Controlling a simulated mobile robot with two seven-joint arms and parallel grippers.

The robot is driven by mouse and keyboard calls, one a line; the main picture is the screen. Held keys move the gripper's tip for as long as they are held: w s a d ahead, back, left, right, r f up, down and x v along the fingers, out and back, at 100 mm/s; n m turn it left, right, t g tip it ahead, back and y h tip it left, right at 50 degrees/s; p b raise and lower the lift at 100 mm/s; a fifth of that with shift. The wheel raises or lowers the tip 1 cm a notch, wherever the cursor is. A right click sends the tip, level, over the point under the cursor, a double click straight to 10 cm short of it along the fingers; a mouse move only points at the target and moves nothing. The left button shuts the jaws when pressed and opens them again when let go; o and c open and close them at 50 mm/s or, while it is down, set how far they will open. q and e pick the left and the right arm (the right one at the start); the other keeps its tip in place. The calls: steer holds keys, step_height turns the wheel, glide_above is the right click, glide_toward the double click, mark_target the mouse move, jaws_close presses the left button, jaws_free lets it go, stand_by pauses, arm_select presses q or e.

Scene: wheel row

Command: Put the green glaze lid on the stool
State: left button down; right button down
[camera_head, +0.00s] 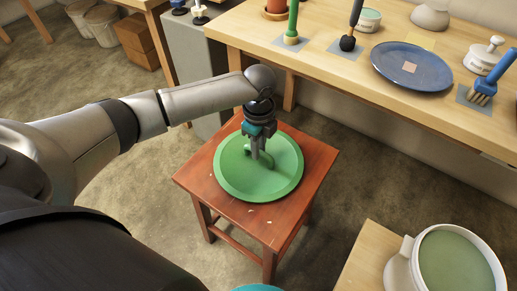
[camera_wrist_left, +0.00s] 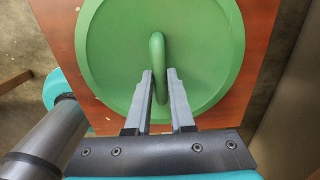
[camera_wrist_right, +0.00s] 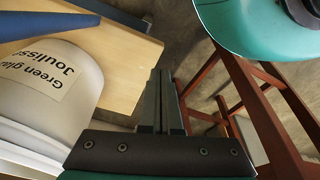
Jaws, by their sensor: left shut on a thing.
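The green glaze lid (camera_head: 278,183) is a round green disc with a raised rim and a bar handle. It lies flat over the red-brown wooden stool (camera_head: 313,160), roughly central, and appears to rest on its top; a small gap cannot be ruled out. My left gripper (camera_head: 257,153) is above the lid, shut on its handle. The left wrist view shows the handle (camera_wrist_left: 157,55) running to the fingers (camera_wrist_left: 160,80). My right gripper (camera_wrist_right: 160,75) looks shut and empty, near a white bucket (camera_wrist_right: 50,85) labelled "Green glaze".
The white bucket of green glaze (camera_head: 455,260) stands uncovered on a light wooden surface (camera_head: 362,262) at lower right. A long workbench (camera_head: 330,45) behind the stool holds brushes, a blue plate (camera_head: 412,66) and pots. The floor left of the stool is clear.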

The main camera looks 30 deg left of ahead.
arm_select(q)
steer(key=shift+f, duration=0.2)
arm_select(e)
steer(key=shift+r, duration=0.1)
arm_select(q)
steer(key=c, duration=0.8)
jaws_free()
steer(key=shift+r, duration=0.1)
steer(key=shift+r, duration=0.45)
steer(key=shift+r+p, duration=2.55)
steer(key=shift+r, duration=3.05)
arm_select(e)
steer(key=s+d+f, duration=0.5)
steer(key=s+f, duration=0.1)
steer(key=f, duration=0.1)
steer(key=shift+s+d+h, duration=0.15)
steer(key=shift+s+h, duration=0.1)
steer(key=shift+h, duration=0.05)
